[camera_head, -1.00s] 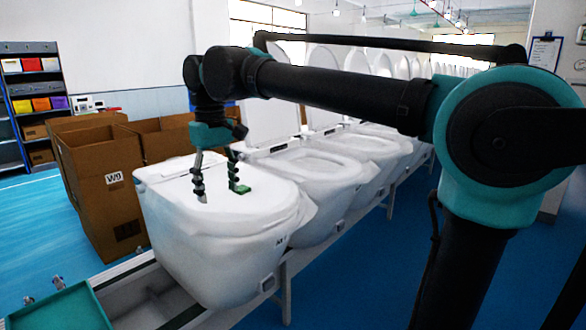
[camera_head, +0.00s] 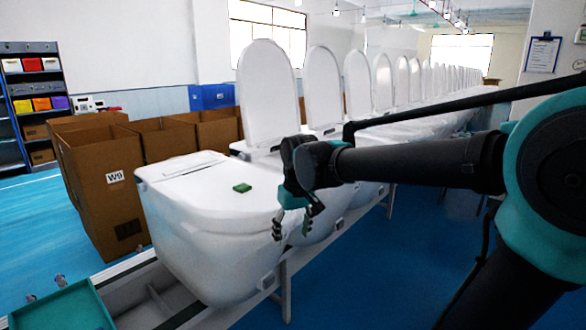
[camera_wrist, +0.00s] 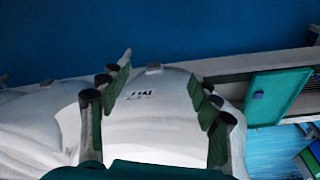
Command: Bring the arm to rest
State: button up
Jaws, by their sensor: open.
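My gripper (camera_head: 291,227) hangs at the right front side of the nearest white toilet (camera_head: 205,235) in the head view, with its fingers pointing down. It is open and empty. In the wrist view my gripper (camera_wrist: 158,95) shows its fingers spread apart, with the toilet's white front and its dark label (camera_wrist: 141,94) beyond them. My arm reaches in from the right.
A row of white toilets with raised lids (camera_head: 268,90) runs back to the right. Cardboard boxes (camera_head: 97,185) stand at the left behind the nearest toilet. A teal tray (camera_head: 62,308) lies at the front left, also in the wrist view (camera_wrist: 272,97). Blue floor at the front right is open.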

jog(key=s+d+f+m, duration=0.1)
jog(key=s+d+f, duration=0.2)
jog(key=d+f, duration=0.3)
jog(key=s+d+f+m+t, duration=0.1)
jog(key=s+d+f+m, duration=0.1)
jog(key=d+f, duration=0.3)
jog(key=s+d+f+m+t+h, duration=0.1)
jog(key=s+d+f+m, duration=0.1)
jog(key=s+d+f, duration=0.2)
jog(key=d+f, duration=0.2)
jog(key=d, duration=0.1)
jog(key=shift+s+d+f, duration=0.3)
jog(key=shift+s+d, duration=0.05)
jog(key=shift+s, duration=0.05)
